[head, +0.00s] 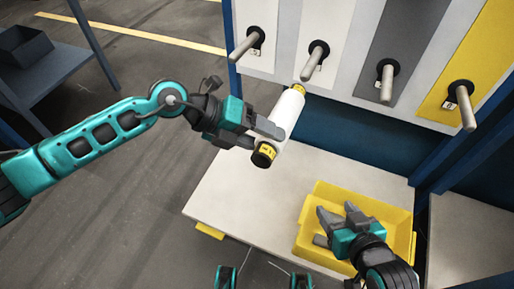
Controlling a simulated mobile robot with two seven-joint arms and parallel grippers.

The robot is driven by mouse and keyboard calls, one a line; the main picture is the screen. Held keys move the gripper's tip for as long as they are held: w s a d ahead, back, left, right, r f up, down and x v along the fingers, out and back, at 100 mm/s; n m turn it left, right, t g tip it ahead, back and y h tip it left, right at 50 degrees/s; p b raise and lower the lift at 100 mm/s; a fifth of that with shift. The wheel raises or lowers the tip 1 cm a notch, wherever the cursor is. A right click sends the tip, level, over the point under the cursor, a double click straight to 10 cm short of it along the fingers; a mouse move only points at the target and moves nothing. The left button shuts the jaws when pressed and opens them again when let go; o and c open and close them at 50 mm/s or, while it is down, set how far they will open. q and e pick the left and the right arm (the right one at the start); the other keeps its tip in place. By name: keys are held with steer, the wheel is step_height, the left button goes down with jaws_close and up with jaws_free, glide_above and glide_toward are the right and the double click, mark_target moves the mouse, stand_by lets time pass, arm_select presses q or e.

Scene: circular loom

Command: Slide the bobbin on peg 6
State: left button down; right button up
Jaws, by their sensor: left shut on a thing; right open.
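A white bobbin (286,115) with a yellow upper end and a black-and-yellow lower end is held tilted above the table. My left gripper (262,136) is shut on its lower part. The bobbin's upper end shows just below the second peg from the left (312,63); I cannot tell the gap in depth. Other pegs are the leftmost (243,49), the third (386,87) and the rightmost (465,108), all bare. Their small number labels are too small to read, so I cannot tell which is peg 6. My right gripper (333,220) is open, over the yellow bin.
The yellow bin (395,217) stands on the pale table (225,195), which is clear at its left. The pegs stick out of a panel with white, grey and yellow strips (483,50). A dark shelf with a box (22,46) stands at the far left.

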mark_target(272, 117)
arm_select(q)
steer(key=shift+w+d+f+b, duration=0.1)
steer(key=shift+w+d+b, duration=0.15)
steer(key=shift+w+b, duration=0.4)
steer(key=shift+w+d+f+b, duration=0.1)
steer(key=shift+w+d+b, duration=0.2)
steer(key=shift+w, duration=0.5)
steer(key=shift+s+a+r, duration=0.1)
steer(key=shift+r, duration=0.15)
steer(key=shift+p, duration=0.5)
steer(key=shift+w+d, duration=0.3)
steer(key=shift+w, duration=0.55)
steer(key=shift+w+d+f, duration=0.1)
steer(key=shift+w+f, duration=0.1)
steer(key=shift+w, duration=0.05)
